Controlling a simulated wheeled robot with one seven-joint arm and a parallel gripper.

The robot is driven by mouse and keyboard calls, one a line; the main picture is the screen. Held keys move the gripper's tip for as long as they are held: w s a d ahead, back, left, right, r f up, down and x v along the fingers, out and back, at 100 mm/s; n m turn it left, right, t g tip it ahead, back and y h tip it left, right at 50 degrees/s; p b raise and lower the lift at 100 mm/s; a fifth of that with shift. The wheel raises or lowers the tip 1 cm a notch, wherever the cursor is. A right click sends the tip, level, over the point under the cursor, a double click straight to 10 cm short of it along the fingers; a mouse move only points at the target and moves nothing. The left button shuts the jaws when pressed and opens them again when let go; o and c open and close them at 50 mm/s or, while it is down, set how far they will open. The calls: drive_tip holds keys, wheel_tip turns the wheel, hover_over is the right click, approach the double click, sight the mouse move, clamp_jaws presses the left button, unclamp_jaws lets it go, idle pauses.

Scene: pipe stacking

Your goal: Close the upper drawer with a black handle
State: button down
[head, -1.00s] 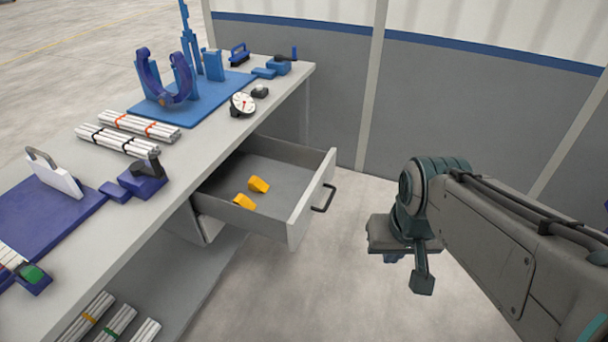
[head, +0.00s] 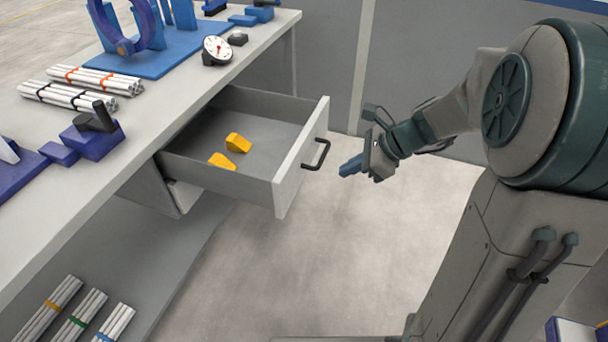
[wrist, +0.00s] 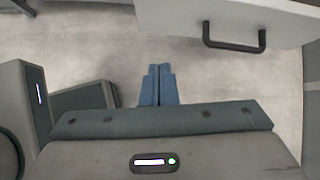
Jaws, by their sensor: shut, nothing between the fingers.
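The upper drawer (head: 290,165) is pulled out from under the workbench. Its light front panel bears a black handle (head: 318,156), and two yellow wedge-shaped pieces (head: 238,142) lie inside. My gripper (head: 349,167) is just right of the handle in the head view, with blue fingers shut and empty, pointing toward the drawer front. In the wrist view the fingers (wrist: 158,84) are together, below and left of the black handle (wrist: 234,42) in the picture. A gap shows between fingers and handle.
The workbench (head: 160,112) holds bundled white pipes (head: 68,96), a dial gauge (head: 216,50) and blue fixtures. More pipe bundles lie on the lower shelf (head: 165,270). A grey wall stands behind. The floor (head: 330,250) in front of the drawer is clear.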

wheel_tip(320, 180, down, 2)
drive_tip(key=w+m, duration=0.2)
drive_tip(key=b, duration=0.4)
approach(293, 180)
drive_tip(key=shift+y, duration=0.3)
drive_tip(key=shift+d+f+x, duration=0.1)
drive_tip(key=shift+x, duration=1.4)
drive_tip(key=shift+d+f+x, duration=0.15)
drive_tip(key=shift+x, duration=1.35)
drive_tip(key=shift+a, duration=0.1)
